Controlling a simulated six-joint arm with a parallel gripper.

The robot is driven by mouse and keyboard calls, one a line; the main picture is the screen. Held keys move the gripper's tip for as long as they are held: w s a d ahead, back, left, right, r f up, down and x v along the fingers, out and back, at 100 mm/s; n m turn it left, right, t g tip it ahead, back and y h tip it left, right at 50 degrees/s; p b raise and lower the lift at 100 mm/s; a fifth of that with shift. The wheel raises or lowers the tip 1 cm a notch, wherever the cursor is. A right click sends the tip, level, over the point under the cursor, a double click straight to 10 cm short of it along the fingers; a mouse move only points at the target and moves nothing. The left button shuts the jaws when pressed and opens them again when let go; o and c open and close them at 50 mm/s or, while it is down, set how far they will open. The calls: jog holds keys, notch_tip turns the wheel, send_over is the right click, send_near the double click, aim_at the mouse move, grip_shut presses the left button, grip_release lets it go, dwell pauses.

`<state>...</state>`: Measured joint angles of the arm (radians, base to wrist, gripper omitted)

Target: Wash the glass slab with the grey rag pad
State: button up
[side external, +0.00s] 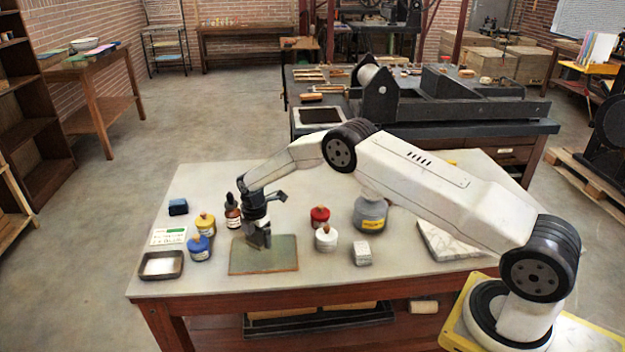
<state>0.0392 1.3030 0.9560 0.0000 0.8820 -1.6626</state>
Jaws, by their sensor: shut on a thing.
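The glass slab (275,262), a greenish flat plate with a thin brown edge, lies near the front left of the worktable. My gripper (257,234) points down over the slab's back left part. It is shut on a small grey block that looks like the grey rag pad (260,241). The fingers hide part of the pad. The pad is at or just above the slab's surface; I cannot tell whether it touches.
A dark dropper bottle (232,215) and yellow and blue jars (199,246) stand close left of the slab. Red (319,217) and white (326,240) jars and a pale block (362,254) stand to its right. A shallow tray (160,266) lies at the front left.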

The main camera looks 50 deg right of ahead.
aim_at(245, 244)
jog(key=shift+w+a, duration=1.3)
jog(key=shift+a, duration=0.05)
notch_tip(245, 244, up, 8)
jog(key=shift+r, duration=0.15)
